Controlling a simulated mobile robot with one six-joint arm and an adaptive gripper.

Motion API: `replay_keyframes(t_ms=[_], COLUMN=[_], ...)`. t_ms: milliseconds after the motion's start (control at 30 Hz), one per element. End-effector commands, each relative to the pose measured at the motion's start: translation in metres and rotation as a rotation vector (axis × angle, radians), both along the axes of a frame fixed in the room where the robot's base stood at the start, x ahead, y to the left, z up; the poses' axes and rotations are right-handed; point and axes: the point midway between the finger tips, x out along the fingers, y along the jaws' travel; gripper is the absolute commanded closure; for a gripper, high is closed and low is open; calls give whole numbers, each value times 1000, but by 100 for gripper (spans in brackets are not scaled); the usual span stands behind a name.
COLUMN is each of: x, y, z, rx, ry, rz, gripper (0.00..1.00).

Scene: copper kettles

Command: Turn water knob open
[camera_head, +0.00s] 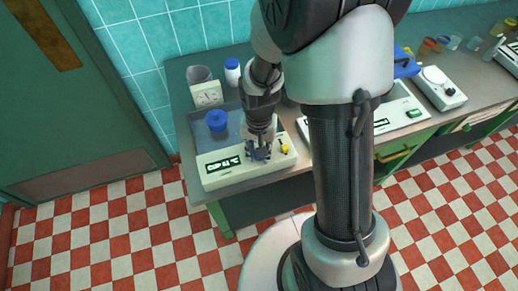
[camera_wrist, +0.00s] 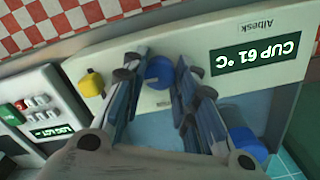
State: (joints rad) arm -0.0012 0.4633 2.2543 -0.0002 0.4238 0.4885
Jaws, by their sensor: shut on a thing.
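A round blue knob (camera_wrist: 160,73) sits on the front panel of a white device marked Albesk, with a display reading CUP 61 °C in the wrist view. My gripper (camera_head: 259,150) points down at this panel and its fingers are closed around the blue knob, one on each side. In the head view the fingers mostly hide the knob. A yellow knob (camera_wrist: 92,83) is on the same panel, beside the fingers and apart from them; it also shows in the head view (camera_head: 285,148).
A blue-topped cup (camera_head: 217,121) stands in the device's basin behind the panel. A dial scale (camera_head: 207,94) and a white jar with a blue lid (camera_head: 232,71) stand at the back. A second white device (camera_wrist: 50,105) adjoins. Checkered floor lies in front.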

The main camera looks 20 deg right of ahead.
Motion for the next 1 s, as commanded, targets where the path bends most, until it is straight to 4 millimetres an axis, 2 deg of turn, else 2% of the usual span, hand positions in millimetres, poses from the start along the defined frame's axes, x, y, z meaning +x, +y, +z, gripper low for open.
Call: replay_keyframes(t_ms=[267, 300, 600, 1000], x=[0, 0, 0, 1], y=[0, 0, 0, 0], z=[0, 0, 0, 5], rx=[0, 0, 0, 0], ry=[0, 0, 0, -4], rz=[-1, -1, 0, 0], gripper=[97, 72, 52, 52])
